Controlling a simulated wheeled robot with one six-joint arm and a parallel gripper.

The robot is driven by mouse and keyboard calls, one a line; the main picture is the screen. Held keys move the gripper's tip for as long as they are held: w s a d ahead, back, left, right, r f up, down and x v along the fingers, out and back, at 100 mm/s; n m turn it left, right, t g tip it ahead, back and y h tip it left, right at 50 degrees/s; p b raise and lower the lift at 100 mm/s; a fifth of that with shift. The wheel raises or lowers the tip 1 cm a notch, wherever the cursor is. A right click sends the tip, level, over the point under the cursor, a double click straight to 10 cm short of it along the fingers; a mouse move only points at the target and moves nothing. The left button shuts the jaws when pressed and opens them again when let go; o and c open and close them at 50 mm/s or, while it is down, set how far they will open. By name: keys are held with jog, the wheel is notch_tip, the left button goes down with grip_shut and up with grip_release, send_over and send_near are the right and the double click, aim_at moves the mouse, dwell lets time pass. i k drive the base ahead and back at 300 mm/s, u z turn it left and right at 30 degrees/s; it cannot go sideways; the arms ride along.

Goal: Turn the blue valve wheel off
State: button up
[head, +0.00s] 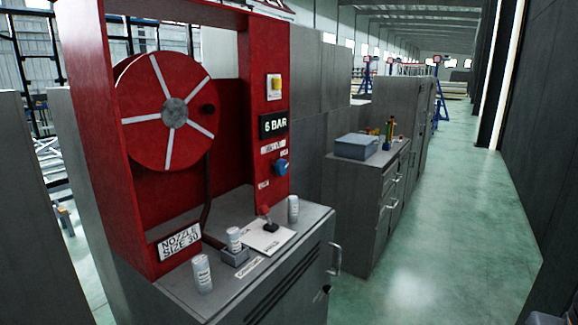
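A small blue valve wheel (281,167) is on the right upright of the red reel stand, below the "6 BAR" sign (273,125). It is small in the picture, so I cannot tell whether it is turned on or off. Small labels sit above and below it. My gripper is not in view, and nothing touches the wheel.
The red stand (97,145) holds a large reel (148,112) above a grey cabinet (325,225). White canisters and a panel with a red-tipped lever (267,222) are on the cabinet top. Another cabinet (352,205) stands behind. Green floor (450,215) is open at right.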

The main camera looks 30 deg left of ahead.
aim_at(281, 167)
jog(key=u, duration=0.5)
jog(key=i, duration=0.85)
jog(key=u, duration=0.6)
